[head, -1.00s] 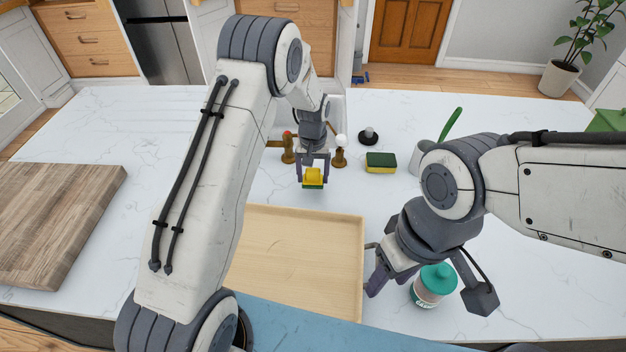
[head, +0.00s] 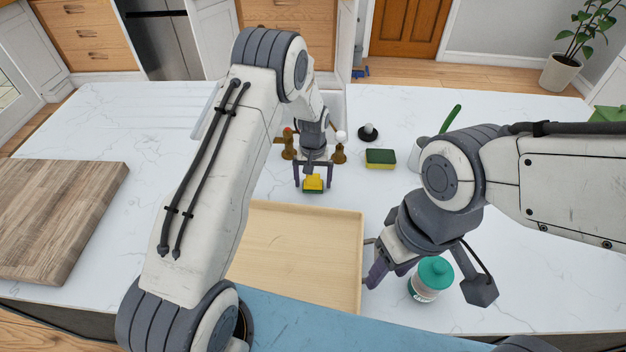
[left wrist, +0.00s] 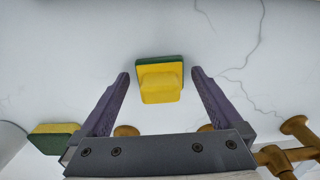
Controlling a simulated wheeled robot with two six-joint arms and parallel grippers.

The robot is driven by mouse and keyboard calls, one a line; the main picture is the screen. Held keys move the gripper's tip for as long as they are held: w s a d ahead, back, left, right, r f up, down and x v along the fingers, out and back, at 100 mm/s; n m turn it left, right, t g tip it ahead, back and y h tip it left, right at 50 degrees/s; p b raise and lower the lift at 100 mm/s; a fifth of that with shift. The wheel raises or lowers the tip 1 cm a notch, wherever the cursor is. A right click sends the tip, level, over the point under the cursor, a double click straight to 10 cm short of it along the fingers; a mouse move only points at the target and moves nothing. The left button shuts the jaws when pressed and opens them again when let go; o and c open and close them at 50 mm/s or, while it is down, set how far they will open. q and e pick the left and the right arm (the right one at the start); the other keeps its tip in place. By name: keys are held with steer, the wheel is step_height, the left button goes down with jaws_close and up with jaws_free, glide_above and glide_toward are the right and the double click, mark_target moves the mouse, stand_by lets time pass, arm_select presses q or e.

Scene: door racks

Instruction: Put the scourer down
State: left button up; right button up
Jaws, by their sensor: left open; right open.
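A yellow and green scourer (head: 313,183) with a raised yellow grip lies on the white worktop (head: 180,120), just beyond the wooden tray. My left gripper (head: 313,182) is open, with one finger on each side of it. In the left wrist view the scourer (left wrist: 160,80) sits between the spread fingertips, with a gap on both sides. My right gripper (head: 425,288) is open at the front right, around or just above a jar with a teal lid (head: 436,272); I cannot tell whether it touches.
A second yellow and green sponge (head: 380,158) lies to the right, also at lower left in the wrist view. Brass taps (head: 339,153) stand close behind my left gripper. The wooden tray (head: 300,255) is empty. A wooden board (head: 60,215) lies at left.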

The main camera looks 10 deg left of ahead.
mark_target(313, 176)
arm_select(q)
step_height(313, 176, up, 12)
steer(key=b, duration=0.4)
steer(key=s+d+r+m, duration=0.2)
steer(key=s+d+r, duration=0.2)
steer(key=s+d, duration=0.1)
steer(key=s+d+r+m, duration=0.2)
steer(key=s+d, duration=0.1)
steer(key=s, duration=0.4)
steer(key=s+d+r+m, duration=0.2)
steer(key=s+d+r, duration=0.1)
steer(key=s, duration=0.4)
steer(key=s+m+h, duration=0.1)
steer(key=s+m, duration=0.2)
steer(key=s, duration=1.2)
steer(key=shift+s+a+f+m, duration=0.15)
steer(key=shift+a+f+m, duration=0.05)
steer(key=shift+m, duration=0.1)
